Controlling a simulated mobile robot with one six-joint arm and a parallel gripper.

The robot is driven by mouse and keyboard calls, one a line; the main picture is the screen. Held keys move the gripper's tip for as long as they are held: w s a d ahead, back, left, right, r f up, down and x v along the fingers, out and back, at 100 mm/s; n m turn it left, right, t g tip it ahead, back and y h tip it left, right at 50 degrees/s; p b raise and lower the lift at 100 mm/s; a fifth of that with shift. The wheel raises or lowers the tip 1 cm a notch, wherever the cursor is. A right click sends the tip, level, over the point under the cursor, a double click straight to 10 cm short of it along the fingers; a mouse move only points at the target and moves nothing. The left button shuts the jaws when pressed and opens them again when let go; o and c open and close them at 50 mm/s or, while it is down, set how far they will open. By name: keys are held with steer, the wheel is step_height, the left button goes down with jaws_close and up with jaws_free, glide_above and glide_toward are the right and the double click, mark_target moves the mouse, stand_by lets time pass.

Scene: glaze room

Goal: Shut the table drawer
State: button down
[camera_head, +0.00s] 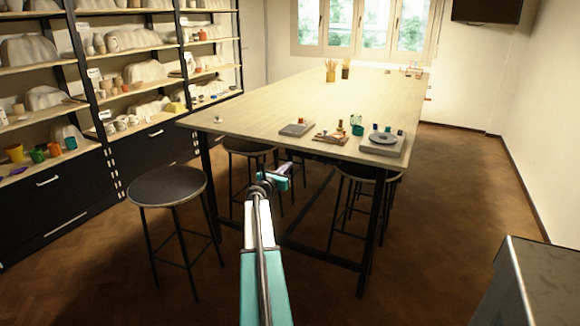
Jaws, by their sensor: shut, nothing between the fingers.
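A long pale wooden table (290,100) on dark metal legs stands in the middle of the room. I cannot make out a drawer on its visible sides. My arm reaches forward from the bottom centre. My gripper (284,172) is at the arm's far end, in front of the table's near edge and lower than the top in the picture. It is small here, and its fingers look shut and empty. I cannot tell how far it is from the table.
A round dark stool (167,186) stands at the left; more stools are partly under the table. Shelves of pottery (130,50) line the left wall above black drawer fronts (60,205). A grey block-like surface (550,285) is at lower right. Floor right of the table is clear.

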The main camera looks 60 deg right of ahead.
steer(key=shift+a, duration=0.65)
